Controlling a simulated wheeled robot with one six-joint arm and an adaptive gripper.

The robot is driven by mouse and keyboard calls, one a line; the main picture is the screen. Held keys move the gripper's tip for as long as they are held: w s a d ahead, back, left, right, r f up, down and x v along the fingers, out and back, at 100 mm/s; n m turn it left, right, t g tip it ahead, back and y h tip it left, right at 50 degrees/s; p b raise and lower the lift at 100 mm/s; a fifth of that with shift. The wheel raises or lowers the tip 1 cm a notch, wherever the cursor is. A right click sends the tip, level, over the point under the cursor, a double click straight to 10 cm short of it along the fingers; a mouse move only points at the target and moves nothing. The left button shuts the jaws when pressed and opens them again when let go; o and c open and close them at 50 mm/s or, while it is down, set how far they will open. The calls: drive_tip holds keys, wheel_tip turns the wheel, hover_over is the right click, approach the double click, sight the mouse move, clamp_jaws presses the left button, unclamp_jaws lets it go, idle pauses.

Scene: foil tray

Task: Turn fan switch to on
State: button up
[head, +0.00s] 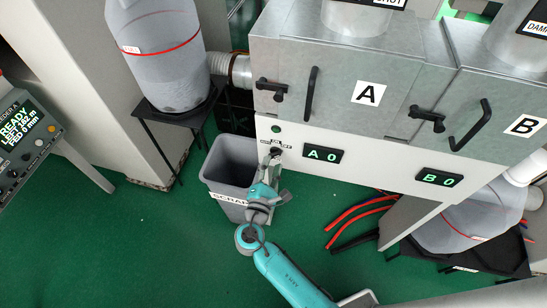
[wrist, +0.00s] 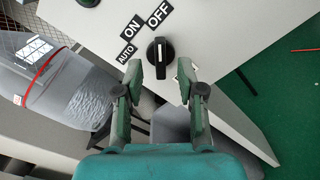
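The fan switch (wrist: 160,52) is a black rotary knob with a white line, on a pale panel in the wrist view. Labels AUTO, ON and OFF (wrist: 158,14) sit around it. The white line stands upright in the picture, toward OFF. My gripper (wrist: 160,76) is open, with one finger on each side, just short of the knob. Contact cannot be told.
A grey scrap bin (head: 229,158) stands below and left of the panel. Displays A 0 (head: 323,154) and B 0 (head: 440,178) are to the right. Doors with handles (head: 310,92) are above.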

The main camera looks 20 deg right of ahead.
sight(275, 157)
drive_tip(key=shift+x, duration=1.65)
drive_tip(key=shift+d, duration=0.1)
clamp_jaws()
